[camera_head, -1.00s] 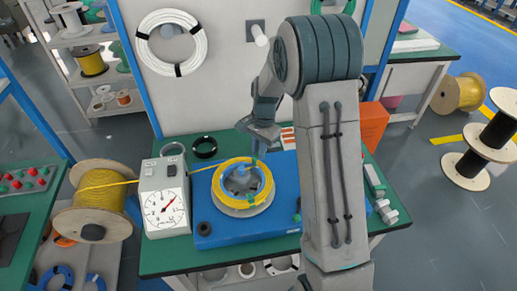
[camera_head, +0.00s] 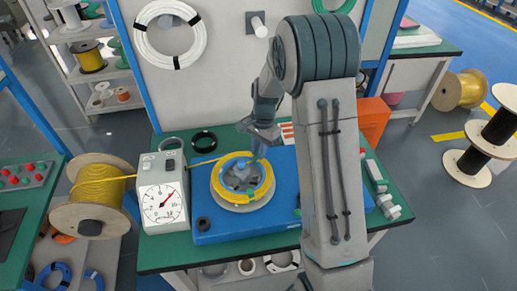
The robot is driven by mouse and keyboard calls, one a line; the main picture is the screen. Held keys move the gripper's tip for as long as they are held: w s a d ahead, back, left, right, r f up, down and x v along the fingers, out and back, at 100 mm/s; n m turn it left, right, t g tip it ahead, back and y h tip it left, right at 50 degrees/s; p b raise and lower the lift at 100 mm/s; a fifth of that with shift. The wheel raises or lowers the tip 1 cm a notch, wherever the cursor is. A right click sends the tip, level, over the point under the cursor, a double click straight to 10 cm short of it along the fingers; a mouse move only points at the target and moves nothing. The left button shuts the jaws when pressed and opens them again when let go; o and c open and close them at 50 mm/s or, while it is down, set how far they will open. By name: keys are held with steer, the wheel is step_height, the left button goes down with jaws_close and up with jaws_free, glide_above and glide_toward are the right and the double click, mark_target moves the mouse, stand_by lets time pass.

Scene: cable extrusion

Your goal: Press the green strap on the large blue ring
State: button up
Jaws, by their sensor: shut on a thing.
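A yellow cable ring (camera_head: 216,182) lies around the blue hub (camera_head: 243,174) of a round grey plate (camera_head: 240,207) on the blue machine base (camera_head: 220,229). I see no large blue ring on this plate. My gripper (camera_head: 258,156) points down at the back right rim of the yellow ring, very close to it or touching; I cannot tell which. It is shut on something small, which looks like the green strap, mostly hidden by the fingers.
A white gauge box (camera_head: 163,198) stands left of the base, with a yellow cable running to the ring. A black ring (camera_head: 204,142) lies behind. A yellow cable spool (camera_head: 92,195) is at left, an orange box (camera_head: 374,119) at right. White cable hangs on the panel (camera_head: 143,35).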

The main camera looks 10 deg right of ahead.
steer(key=shift+f+b, duration=0.45)
steer(key=shift+f, duration=0.1)
stand_by(1.1)
steer(key=o, duration=0.9)
steer(key=shift+c, duration=0.2)
steer(key=shift+r, duration=0.1)
steer(key=shift+r+p, duration=2.75)
steer(key=shift+r, duration=1.2)
